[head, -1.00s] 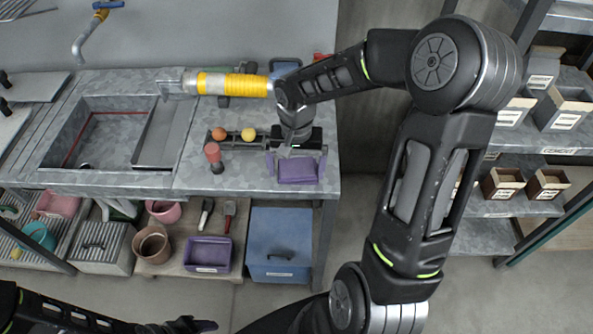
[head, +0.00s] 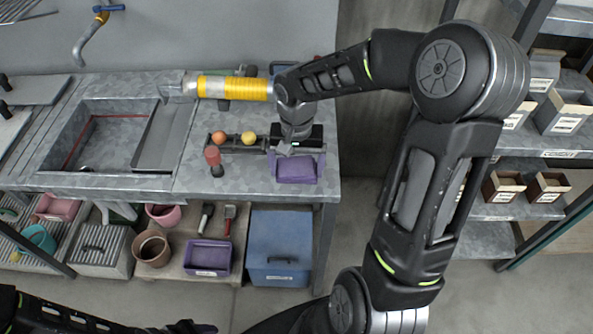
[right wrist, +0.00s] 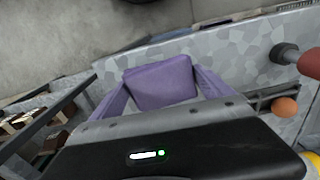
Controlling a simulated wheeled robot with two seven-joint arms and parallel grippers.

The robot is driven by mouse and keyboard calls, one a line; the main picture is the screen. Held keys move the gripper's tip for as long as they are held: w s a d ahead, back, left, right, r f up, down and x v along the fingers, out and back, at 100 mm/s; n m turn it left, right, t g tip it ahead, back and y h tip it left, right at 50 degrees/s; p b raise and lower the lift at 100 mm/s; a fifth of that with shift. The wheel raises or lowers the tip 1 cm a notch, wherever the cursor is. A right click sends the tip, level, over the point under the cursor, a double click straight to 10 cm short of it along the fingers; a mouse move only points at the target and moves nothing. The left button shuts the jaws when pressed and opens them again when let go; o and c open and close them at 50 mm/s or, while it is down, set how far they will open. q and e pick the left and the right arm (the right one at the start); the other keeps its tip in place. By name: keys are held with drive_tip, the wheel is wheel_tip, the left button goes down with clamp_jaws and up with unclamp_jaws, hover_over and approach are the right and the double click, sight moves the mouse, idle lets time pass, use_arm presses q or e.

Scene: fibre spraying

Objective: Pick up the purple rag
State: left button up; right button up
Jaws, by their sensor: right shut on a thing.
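The purple rag (head: 297,170) is a folded block at the front right of the metal worktop, below my right gripper (head: 296,168). In the right wrist view the rag (right wrist: 160,82) lies between the two purple fingers of the right gripper (right wrist: 163,88), which is shut on it. Whether the rag is clear of the worktop is hard to tell. My left gripper (head: 195,328) shows only in part at the bottom edge of the head view, away from the rag, and its opening cannot be made out.
The worktop (head: 245,182) has a sink (head: 100,135) at left. A dark rack (head: 235,149) with an orange and a yellow ball and a red-headed tool (head: 213,158) stand left of the rag. Below are a purple bin (head: 208,257) and a blue box (head: 280,250). Shelves (head: 490,235) stand at right.

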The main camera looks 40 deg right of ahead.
sight(297, 167)
wheel_tip(297, 167, up, 8)
drive_tip(key=shift+r+b, duration=0.25)
drive_tip(key=shift+b, duration=0.2)
